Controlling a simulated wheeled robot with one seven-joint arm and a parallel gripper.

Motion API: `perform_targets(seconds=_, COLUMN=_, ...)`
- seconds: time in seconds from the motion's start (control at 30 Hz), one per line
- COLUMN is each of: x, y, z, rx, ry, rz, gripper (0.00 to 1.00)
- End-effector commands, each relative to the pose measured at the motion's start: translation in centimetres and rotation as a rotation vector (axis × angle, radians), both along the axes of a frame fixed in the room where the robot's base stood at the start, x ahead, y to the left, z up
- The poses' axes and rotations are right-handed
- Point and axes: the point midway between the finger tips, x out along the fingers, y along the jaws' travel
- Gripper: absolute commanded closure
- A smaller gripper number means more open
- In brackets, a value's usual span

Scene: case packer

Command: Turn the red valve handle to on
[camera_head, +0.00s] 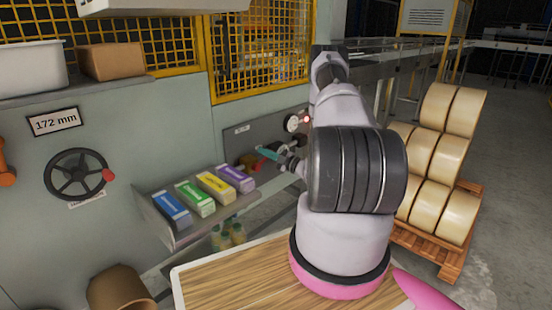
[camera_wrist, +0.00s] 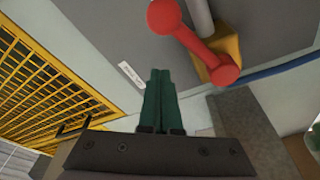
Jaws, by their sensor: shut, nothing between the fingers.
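The red valve handle (camera_wrist: 195,44) shows in the wrist view at the upper right, as a bar with a round knob at each end. It lies slanted over a brass-yellow valve body (camera_wrist: 229,47) on a grey pipe (camera_wrist: 199,14). In the head view the red and yellow valve (camera_head: 247,162) is small and partly hidden by my gripper. My gripper (camera_wrist: 159,72) has its green fingers pressed together, empty. They point at the grey panel, left of the handle and apart from it in the wrist view. The gripper (camera_head: 262,151) also shows in the head view.
A grey panel (camera_head: 235,146) carries a gauge (camera_head: 292,123) and a red lamp (camera_head: 306,118). A shelf (camera_head: 180,236) with several coloured boxes sits left of my gripper. A black handwheel (camera_head: 77,174) is farther left. A blue hose (camera_wrist: 278,67) runs from the valve.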

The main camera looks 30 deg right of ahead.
Motion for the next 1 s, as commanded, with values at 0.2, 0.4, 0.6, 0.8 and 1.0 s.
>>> perform_targets(seconds=0.2, x=0.8, y=-2.3, z=-1.6, rx=-0.001, ry=0.001, rz=-0.002, gripper=1.00)
perform_targets(seconds=0.4, x=0.9, y=-3.1, z=-2.2, rx=-0.001, ry=0.001, rz=-0.002, gripper=1.00)
perform_targets(seconds=0.6, x=0.9, y=-3.2, z=-2.2, rx=0.000, ry=0.001, rz=-0.002, gripper=1.00)
perform_targets(seconds=0.8, x=1.0, y=-3.4, z=-2.6, rx=0.041, ry=0.017, rz=-0.003, gripper=1.00)
perform_targets(seconds=1.0, x=1.2, y=-4.1, z=-4.1, rx=0.234, ry=0.084, rz=-0.002, gripper=1.00)
